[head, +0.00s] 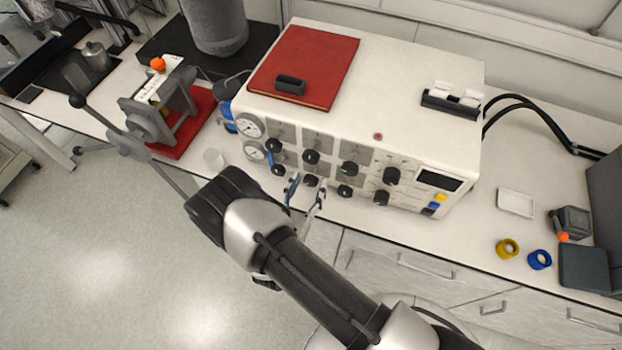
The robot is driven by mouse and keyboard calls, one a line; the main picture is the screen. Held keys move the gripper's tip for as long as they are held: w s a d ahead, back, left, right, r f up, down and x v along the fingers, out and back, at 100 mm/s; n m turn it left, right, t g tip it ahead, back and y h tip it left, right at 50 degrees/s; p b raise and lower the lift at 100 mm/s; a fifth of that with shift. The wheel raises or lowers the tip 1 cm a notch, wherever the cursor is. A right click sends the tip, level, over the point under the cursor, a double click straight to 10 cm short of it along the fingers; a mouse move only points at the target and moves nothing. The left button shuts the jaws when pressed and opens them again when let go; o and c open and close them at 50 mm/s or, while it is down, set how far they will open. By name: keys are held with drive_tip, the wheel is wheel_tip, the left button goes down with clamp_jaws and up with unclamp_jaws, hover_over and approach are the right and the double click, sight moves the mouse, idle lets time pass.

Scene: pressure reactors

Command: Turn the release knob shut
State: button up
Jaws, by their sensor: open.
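The white control box (400,75) stands on the bench with several black knobs in two rows on its front panel. The labels are too small to read, so I cannot tell which knob is the release knob. My gripper (305,192) is open in front of the lower row. One lower-row knob (311,181) shows between its two fingertips. I cannot tell whether the fingers touch it. An upper-row knob (311,157) is just above. Part of my gripper's body is hidden behind my arm.
Two round gauges (250,126) sit at the panel's left end. A white dish (516,202), yellow ring (507,248) and blue ring (540,260) lie to the right.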

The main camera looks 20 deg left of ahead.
drive_tip(key=shift+w+d, duration=0.1)
drive_tip(key=shift+w, duration=1.2)
drive_tip(key=shift+c, duration=0.3)
drive_tip(key=c, duration=1)
